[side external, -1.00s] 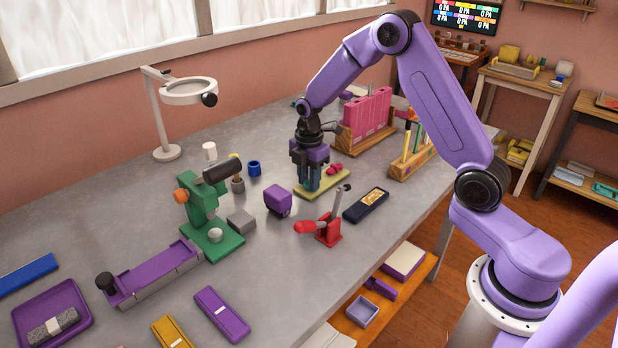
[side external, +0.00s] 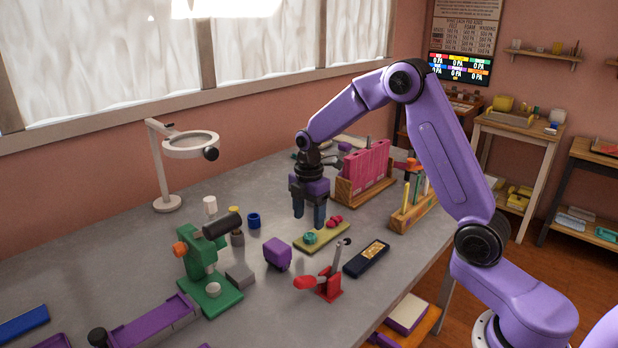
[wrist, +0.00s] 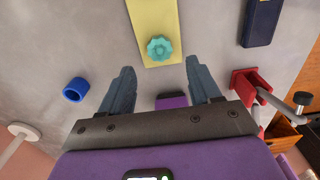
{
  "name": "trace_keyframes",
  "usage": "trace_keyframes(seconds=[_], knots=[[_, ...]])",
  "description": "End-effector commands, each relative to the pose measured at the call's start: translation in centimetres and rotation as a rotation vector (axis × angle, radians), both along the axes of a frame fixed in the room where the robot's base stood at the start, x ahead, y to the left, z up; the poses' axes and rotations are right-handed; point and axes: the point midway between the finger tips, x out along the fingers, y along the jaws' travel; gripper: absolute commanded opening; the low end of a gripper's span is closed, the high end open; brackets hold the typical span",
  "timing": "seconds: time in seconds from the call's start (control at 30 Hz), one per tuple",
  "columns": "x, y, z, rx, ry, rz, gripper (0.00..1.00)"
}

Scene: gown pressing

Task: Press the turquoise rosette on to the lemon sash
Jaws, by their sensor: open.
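The lemon sash (side external: 331,235) lies flat on the grey table as a yellow strip; it also shows in the wrist view (wrist: 152,16). The turquoise rosette (side external: 310,238) lies on one end of the sash, and the wrist view shows it whole, as a scalloped disc (wrist: 159,49) within the sash's width. Whether it is fixed there I cannot tell. My gripper (side external: 308,220) is open and empty, above and beside that end of the sash. In the wrist view the rosette is just beyond the gap between my fingertips (wrist: 159,70), touching neither.
Pink-red pieces (side external: 334,221) sit at the sash's other end. Around it stand a purple block (side external: 278,254), a red lever clamp (side external: 328,285), a dark case (side external: 366,258), a blue ring (side external: 254,220) and a green press (side external: 203,290). A pink rack (side external: 366,170) stands behind.

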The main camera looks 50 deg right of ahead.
Motion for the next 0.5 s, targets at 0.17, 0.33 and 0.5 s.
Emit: trace_keyframes(seconds=[0.17,0.33,0.5], knots=[[0.0,0.0,4.0,0.000,-0.005,0.000,0.63],[0.1,0.0,7.5,0.000,-0.005,0.000,0.63],[0.1,0.0,10.3,0.000,-0.003,0.000,0.63]])
